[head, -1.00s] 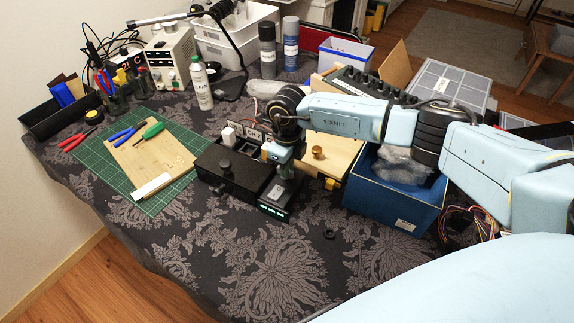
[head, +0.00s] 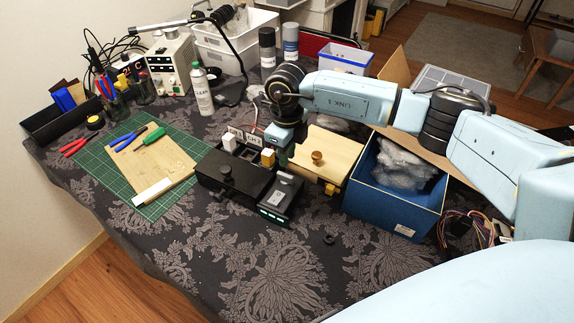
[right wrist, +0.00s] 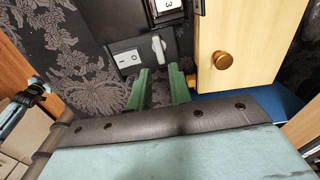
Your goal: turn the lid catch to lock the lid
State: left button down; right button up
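A pale wooden box lid (head: 335,150) with a brass knob (head: 317,158) lies flat and closed; both show in the right wrist view, the knob (right wrist: 222,60) at upper right. A yellow-orange piece (head: 330,189), apparently the lid catch, sits at the box's front edge. In the right wrist view a bit of yellow (right wrist: 192,83) shows just beside the right finger, mostly hidden. My right gripper (right wrist: 160,85) has green fingers, apart and empty, beside the black panel and box edge. In the head view the right gripper (head: 283,158) points down. My left gripper is out of view.
A black unit (head: 280,198) with a rocker switch (right wrist: 127,58) and grey lever (right wrist: 158,48) is left of the wooden box. A blue bin (head: 390,205) with plastic wrap is to the right. The patterned cloth in front is mostly clear.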

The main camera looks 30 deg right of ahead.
notch_tip(320, 180, up, 7)
jog(key=shift+f, duration=0.2)
dwell(0.5)
